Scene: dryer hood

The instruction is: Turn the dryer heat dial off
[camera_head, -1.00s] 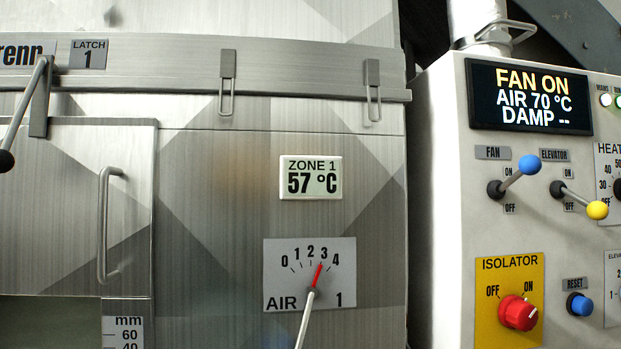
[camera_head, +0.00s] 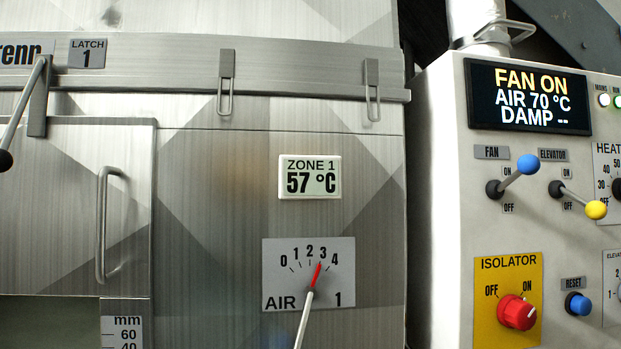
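The heat dial (camera_head: 616,187) is at the right edge of the head view, cut off by the frame. Part of its white scale plate shows, with the word HEAT cut short and the marks 30, 40 and 50, and OFF below. Only a sliver of its dark knob shows, so I cannot tell where it points. The display (camera_head: 528,98) above reads FAN ON, AIR 70 °C, DAMP --. Neither of my grippers is in view.
Left of the dial are the blue-knobbed fan lever (camera_head: 513,176) and yellow-knobbed elevator lever (camera_head: 579,199). Below are the red isolator knob (camera_head: 517,312) and blue reset button (camera_head: 578,304).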

